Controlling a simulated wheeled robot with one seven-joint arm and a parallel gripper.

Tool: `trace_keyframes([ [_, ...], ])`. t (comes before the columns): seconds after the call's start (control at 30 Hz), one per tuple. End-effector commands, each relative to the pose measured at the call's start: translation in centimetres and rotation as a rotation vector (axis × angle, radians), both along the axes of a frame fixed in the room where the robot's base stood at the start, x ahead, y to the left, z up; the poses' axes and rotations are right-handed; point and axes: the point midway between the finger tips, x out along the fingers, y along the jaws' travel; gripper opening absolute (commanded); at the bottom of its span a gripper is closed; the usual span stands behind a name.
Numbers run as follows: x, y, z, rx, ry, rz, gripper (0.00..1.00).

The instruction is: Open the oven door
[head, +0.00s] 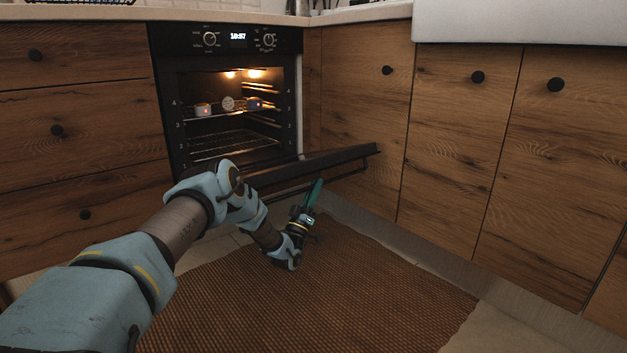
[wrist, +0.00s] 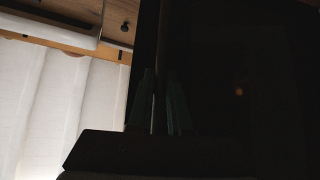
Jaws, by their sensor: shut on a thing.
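The oven (head: 225,100) is built into the wooden cabinets, and its cavity is exposed with its lights on. The black oven door (head: 330,157) is folded down and out, seen nearly edge-on in the head view; its dark panel (wrist: 245,60) fills the right of the wrist view. The door handle (head: 350,172) runs along the door's outer side, and it also shows as a thin dark bar in the wrist view (wrist: 162,30). My gripper (head: 315,190), with green fingers (wrist: 160,100), is shut on the handle from below. My arm hides the door's left part.
Inside the oven are wire racks (head: 225,145) and several small items (head: 203,110). A brown woven rug (head: 330,290) covers the floor in front. Wooden cabinet doors (head: 450,140) stand close on the right, and drawers (head: 80,130) on the left.

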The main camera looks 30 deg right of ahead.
Motion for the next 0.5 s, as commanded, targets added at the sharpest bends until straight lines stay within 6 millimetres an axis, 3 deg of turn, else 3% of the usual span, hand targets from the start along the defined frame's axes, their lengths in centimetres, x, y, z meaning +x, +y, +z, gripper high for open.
trace_keyframes([
  [0.03,-0.4,-0.3,-2.4,0.000,0.001,-0.006,0.00],
  [0.2,-0.6,-0.3,-6.5,-0.001,0.000,-0.005,0.00],
  [0.5,-0.5,-0.2,-10.5,-0.001,0.000,-0.003,0.00],
])
